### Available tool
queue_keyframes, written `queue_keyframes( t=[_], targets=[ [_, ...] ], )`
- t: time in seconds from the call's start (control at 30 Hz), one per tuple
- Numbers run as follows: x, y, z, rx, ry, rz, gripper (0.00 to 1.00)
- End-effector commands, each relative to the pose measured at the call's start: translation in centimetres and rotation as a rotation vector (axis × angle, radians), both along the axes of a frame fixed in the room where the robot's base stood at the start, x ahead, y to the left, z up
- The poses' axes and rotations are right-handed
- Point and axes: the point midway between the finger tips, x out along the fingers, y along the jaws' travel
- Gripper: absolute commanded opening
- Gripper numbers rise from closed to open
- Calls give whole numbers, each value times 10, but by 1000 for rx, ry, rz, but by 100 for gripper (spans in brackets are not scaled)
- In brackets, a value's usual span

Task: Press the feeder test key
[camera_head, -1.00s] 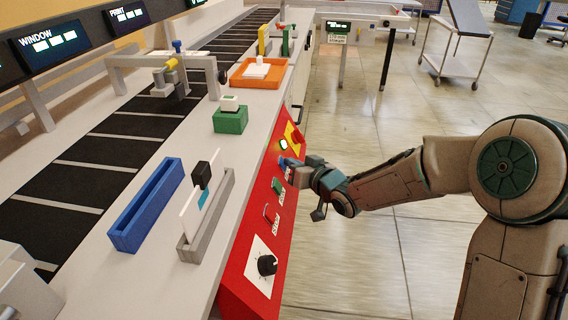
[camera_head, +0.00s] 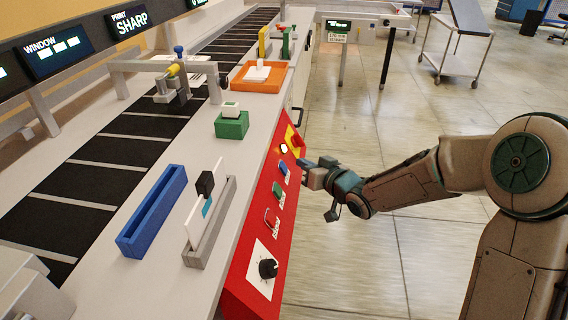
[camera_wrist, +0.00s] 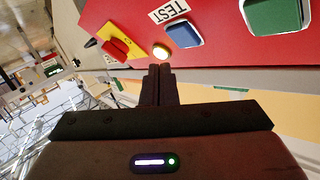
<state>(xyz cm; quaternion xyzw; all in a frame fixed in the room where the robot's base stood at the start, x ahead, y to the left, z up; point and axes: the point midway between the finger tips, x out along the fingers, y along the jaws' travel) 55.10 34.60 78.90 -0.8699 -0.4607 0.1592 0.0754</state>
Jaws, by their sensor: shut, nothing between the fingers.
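The feeder test key is the blue key (camera_head: 283,167) on the red front panel, with the label TEST (camera_wrist: 170,10) beside it. It also shows in the wrist view as a blue button (camera_wrist: 182,34). My gripper (camera_head: 304,170) is shut and empty, just right of the panel and apart from the key. In the wrist view the shut fingertips (camera_wrist: 160,71) point toward the panel, just below the round lamp (camera_wrist: 160,51), which glows. The print display (camera_head: 131,18) reads SHARP.
A green key (camera_head: 277,190), a red key (camera_head: 268,217) and a black knob (camera_head: 268,268) sit nearer on the panel. A red switch on a yellow plate (camera_wrist: 115,47) is beyond the lamp. Blue (camera_head: 153,212) and grey holders stand on the counter.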

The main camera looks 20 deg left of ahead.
Motion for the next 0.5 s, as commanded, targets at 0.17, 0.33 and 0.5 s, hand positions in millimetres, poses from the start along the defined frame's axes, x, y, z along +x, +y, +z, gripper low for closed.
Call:
queue_keyframes(
  t=[0.17,0.33,0.5],
  targets=[
    [4,-16,13,0,1,-2,0],
    [5,-24,15,-1,1,0,0],
    [6,-25,14,0,1,1,0]
  ],
)
